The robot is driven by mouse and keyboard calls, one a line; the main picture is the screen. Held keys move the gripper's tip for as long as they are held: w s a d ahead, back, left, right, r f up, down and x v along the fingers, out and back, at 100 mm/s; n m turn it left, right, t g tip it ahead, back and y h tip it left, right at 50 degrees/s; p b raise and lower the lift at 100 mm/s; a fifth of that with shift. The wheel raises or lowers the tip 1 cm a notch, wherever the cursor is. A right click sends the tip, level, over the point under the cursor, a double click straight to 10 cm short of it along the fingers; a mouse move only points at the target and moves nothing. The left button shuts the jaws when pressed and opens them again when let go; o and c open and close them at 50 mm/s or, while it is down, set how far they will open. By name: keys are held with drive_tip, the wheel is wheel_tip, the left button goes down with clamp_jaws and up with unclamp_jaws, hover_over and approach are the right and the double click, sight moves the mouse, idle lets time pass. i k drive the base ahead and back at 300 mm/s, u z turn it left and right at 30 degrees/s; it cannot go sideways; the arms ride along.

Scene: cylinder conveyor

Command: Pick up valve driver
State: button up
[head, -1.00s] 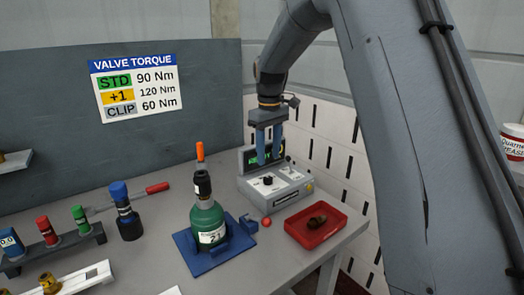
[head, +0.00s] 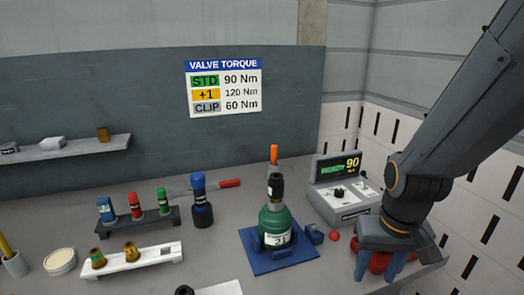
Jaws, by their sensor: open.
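No label marks the valve driver. A blue-capped black tool (head: 201,205) standing upright in the middle of the bench may be it. The green cylinder (head: 275,226) stands upright in a blue holder (head: 262,262), with a dark valve (head: 276,188) on top. An orange-tipped upright piece (head: 274,155) shows just behind the valve.
A grey console (head: 345,203) with a lit screen reading 90 stands behind my gripper. A rack (head: 120,232) holds blue, red and green pieces. A white rack (head: 150,257) holds brass fittings. A red-handled tool (head: 229,183) lies behind.

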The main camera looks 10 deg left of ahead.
sight(198, 179)
drive_tip(key=z, duration=1.4)
drive_tip(key=k, duration=0.9)
drive_tip(key=u, duration=1.75)
drive_tip(key=i, duration=0.15)
drive_tip(key=z, duration=0.1)
